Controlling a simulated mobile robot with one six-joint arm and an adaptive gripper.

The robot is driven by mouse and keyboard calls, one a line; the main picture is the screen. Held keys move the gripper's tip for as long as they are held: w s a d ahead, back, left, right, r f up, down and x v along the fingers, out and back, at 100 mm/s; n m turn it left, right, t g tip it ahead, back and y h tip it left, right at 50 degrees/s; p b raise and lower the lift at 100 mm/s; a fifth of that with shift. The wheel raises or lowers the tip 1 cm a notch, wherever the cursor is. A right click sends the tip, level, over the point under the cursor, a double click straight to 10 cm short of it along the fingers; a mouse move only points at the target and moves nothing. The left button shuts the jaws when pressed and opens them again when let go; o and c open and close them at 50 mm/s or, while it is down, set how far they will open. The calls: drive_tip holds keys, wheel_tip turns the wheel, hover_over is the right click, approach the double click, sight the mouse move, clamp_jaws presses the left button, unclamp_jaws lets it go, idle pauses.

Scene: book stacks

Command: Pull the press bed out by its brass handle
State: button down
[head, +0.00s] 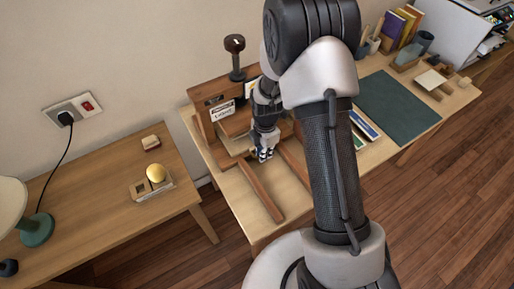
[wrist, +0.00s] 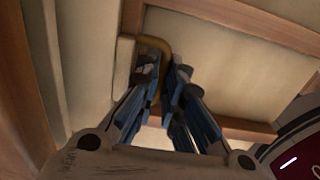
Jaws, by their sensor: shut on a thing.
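The wooden press (head: 205,125) stands on the desk, with a dark knob on a post at its top. The press bed (head: 236,153) shows as a pale board low at its front, partly hidden by my gripper. My gripper (head: 264,154) is at the front of the press. In the wrist view, the brass handle (wrist: 153,41) is a curved bar at the fingertips. My gripper (wrist: 163,78) is shut on it there, with blue-grey fingers on both sides. The lower part of the handle is hidden by the fingers.
Two wooden rails (head: 260,191) run forward from the press, with bare desktop between them. A dark green mat (head: 398,107) lies to the right.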

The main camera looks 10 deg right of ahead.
drive_tip(key=shift+s+d+b, duration=0.1)
drive_tip(key=shift+s+d, duration=0.8)
drive_tip(key=shift+s, duration=1.8)
drive_tip(key=shift+s+d+b, duration=0.15)
drive_tip(key=shift+s+d, duration=0.7)
drive_tip(key=shift+s, duration=1.85)
drive_tip(key=shift+s+d+b, duration=0.1)
drive_tip(key=shift+s+d, duration=0.8)
drive_tip(key=shift+s, duration=1.8)
drive_tip(key=s+p, duration=0.1)
drive_tip(key=s+d+p, duration=0.1)
drive_tip(key=s+p, duration=0.1)
drive_tip(key=shift+r, duration=0.15)
drive_tip(key=shift+s+p, duration=0.15)
drive_tip(key=shift+p, duration=0.5)
drive_tip(key=shift+s+d+p, duration=0.1)
drive_tip(key=shift+s+p, duration=0.05)
drive_tip(key=shift+p, duration=0.5)
drive_tip(key=s+p, duration=0.1)
drive_tip(key=p, duration=0.3)
drive_tip(key=shift+s+d, duration=0.3)
drive_tip(key=shift+s, duration=0.05)
drive_tip(key=c, duration=1.9)
unclamp_jaws()
